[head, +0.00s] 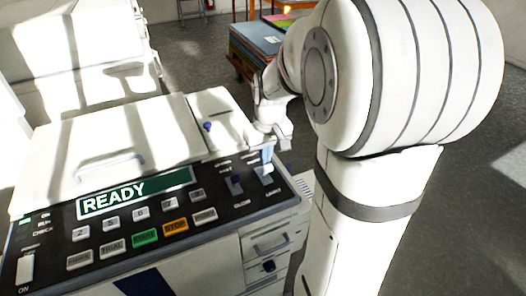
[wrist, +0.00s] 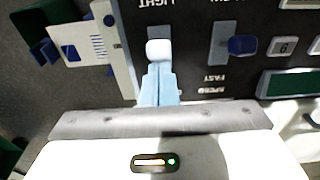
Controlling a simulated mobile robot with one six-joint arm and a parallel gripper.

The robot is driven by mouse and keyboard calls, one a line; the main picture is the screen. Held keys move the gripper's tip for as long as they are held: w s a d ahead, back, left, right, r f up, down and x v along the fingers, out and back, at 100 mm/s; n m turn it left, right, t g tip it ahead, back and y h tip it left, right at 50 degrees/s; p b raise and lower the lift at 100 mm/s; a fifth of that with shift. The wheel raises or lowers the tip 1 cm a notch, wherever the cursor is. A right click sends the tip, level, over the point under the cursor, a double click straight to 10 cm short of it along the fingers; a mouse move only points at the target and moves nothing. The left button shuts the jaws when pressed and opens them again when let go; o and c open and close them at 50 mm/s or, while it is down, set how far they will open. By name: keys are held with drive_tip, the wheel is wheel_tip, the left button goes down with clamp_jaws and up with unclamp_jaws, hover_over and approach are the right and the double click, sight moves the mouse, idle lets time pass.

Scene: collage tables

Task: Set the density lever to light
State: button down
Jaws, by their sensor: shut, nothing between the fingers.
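The density lever is a pale knob (wrist: 158,50) in a dark slot on the black control panel, with the word LIGHT upside down beyond it in the wrist view. The knob stands in the slot, a short way from the LIGHT label. My gripper (wrist: 160,72) is shut and empty, its light-blue fingers right at the knob on the side away from LIGHT. I cannot tell whether they touch it. In the head view my gripper (head: 267,158) points down at the right end of the panel; the fingers cover much of the lever there.
The speed lever, a dark blue knob (wrist: 242,45), stands beside the density lever; it also shows in the head view (head: 235,184). The READY display (head: 135,192) and several buttons lie left.

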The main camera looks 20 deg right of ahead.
drive_tip(key=shift+s+f, duration=0.25)
drive_tip(key=shift+f, duration=0.1)
drive_tip(key=shift+w, duration=0.5)
drive_tip(key=shift+w+r+p, duration=0.35)
drive_tip(key=shift+w+r, duration=0.05)
wheel_tip(320, 180, up, 11)
drive_tip(key=s+a+f, duration=0.2)
drive_tip(key=s+a, duration=0.1)
drive_tip(key=s, duration=0.4)
drive_tip(key=s+a+f+t, duration=0.1)
drive_tip(key=s+a+f, duration=0.2)
drive_tip(key=s, duration=0.5)
drive_tip(key=shift+s+a+f+m+t, duration=0.15)
drive_tip(key=shift+s+a+m+t, duration=0.15)
drive_tip(key=shift+a, duration=0.1)
